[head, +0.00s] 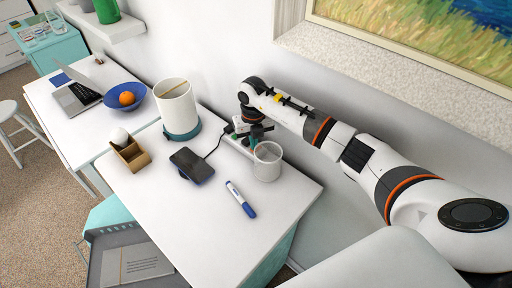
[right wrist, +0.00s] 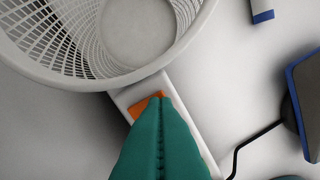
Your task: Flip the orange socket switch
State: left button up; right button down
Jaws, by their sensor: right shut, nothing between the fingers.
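In the right wrist view, the orange switch (right wrist: 141,107) sits near the end of a white socket strip (right wrist: 124,97) on the white table. My right gripper (right wrist: 158,99) has teal fingers shut together and empty. Their tips overlap the switch in this view and hide part of it; I cannot tell whether they touch it. In the head view, my right gripper (head: 257,137) points down beside a white mesh cup, and the switch is hidden there. My left gripper is not in view.
The mesh cup (head: 267,162) stands close to the gripper and the strip. A black phone on a stand (head: 191,163), a blue-and-white marker (head: 240,199) and a white cylinder with a teal base (head: 176,105) are nearby. A black cord (right wrist: 248,144) runs by the strip.

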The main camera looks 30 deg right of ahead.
jog(key=shift+f, duration=0.35)
jog(key=shift+r, duration=0.2)
jog(key=shift+r+p, duration=2.25)
jog(key=shift+r, duration=1.15)
jog(key=shift+f, duration=0.1)
